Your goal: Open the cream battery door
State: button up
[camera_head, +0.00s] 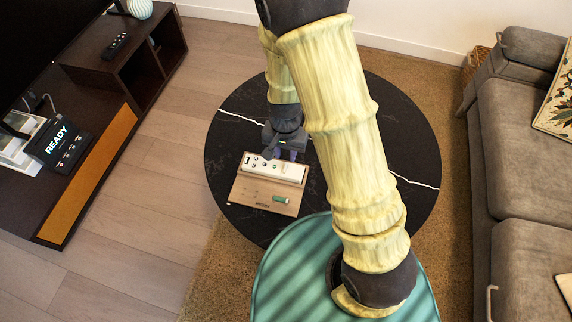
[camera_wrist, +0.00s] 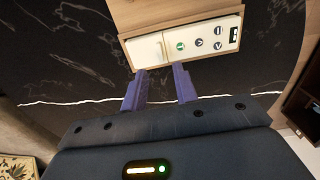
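A white control unit (camera_wrist: 213,40) sits on a wooden board (camera_head: 240,190) on the round black table. The cream battery door (camera_wrist: 147,50) is the plain panel at the unit's left end in the wrist view, and it looks shut. In the head view it seems to be the plain right end (camera_head: 292,171) of the unit. My gripper (camera_wrist: 160,70) is open, with two purple fingers apart and nothing between them. The fingertips are close to the unit's near edge, by the door; I cannot tell whether they touch. The gripper also shows in the head view (camera_head: 284,153), partly hidden.
A green battery-like cylinder (camera_head: 281,199) lies on the board. The black table (camera_head: 412,150) is otherwise clear around it. A grey sofa (camera_head: 515,130) stands at the right, and a dark cabinet (camera_head: 100,75) with a READY display (camera_head: 58,142) at the left.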

aim_at(285, 167)
notch_tip(285, 167, down, 6)
jog(key=shift+f+b, duration=0.15)
jog(key=shift+b, duration=0.85)
